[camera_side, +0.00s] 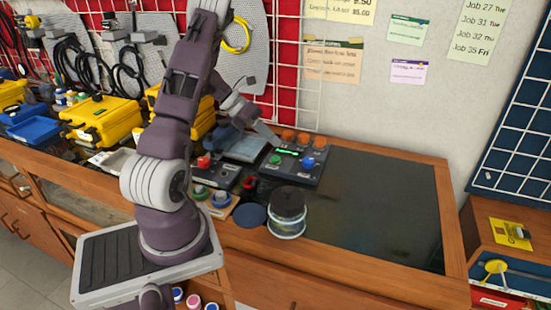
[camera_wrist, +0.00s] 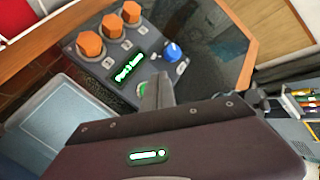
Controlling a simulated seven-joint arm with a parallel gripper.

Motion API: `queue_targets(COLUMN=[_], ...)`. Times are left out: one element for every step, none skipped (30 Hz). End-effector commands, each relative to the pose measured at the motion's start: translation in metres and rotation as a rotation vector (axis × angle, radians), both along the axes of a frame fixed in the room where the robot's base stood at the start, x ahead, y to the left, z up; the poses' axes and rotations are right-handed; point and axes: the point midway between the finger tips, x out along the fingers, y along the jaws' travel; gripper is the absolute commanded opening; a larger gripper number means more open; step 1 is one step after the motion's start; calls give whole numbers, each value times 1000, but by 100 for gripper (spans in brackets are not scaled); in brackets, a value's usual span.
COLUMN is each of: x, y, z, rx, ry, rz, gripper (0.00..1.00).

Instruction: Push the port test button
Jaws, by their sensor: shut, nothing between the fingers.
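The grey regulator test box (camera_side: 293,172) sits on the dark bench mat. It has several orange knobs (camera_wrist: 111,26), a lit green display (camera_wrist: 127,67) whose text seems to begin "Port", a blue knob (camera_wrist: 173,52) and a green button (camera_wrist: 142,89). In the side view the green button (camera_side: 275,160) shows at the box's lower left. My gripper (camera_wrist: 160,78) is shut and empty. In the wrist view its fingers overlap the panel right beside the green button and partly hide it. In the side view my gripper (camera_side: 268,132) is above the box's left back. I cannot tell whether it touches.
A box with a red button (camera_side: 204,162) and a grey-blue tray (camera_side: 245,148) are left of the test box. A dark-lidded jar (camera_side: 287,213) stands in front. Yellow cases (camera_side: 100,120) are at far left. The dark mat (camera_side: 385,210) to the right is clear.

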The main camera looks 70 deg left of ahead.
Motion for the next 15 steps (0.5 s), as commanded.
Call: queue_targets(x=[0,0,0,0,0,0,0,0,0,0,0,0,0,0,0], y=[0,1,1,0,0,0,0,0,0,0,0,0,0,0,0], z=[5,8,12,15,18,21,23,24,25,26,26,26,26,26,26], rx=[1,3,2,1,1,1,1,0,-1,-1,-1,-1,-1,-1,-1], ry=[-2,-2,-2,-1,-1,-2,-2,-1,0,0,0,0,0,0,0], rz=[1,1,0,0,0,1,1,1,1,1,1,1,1,1,1], gripper=[0,0,0,0,0,0,0,0,0,0,0,0,0,0,0])
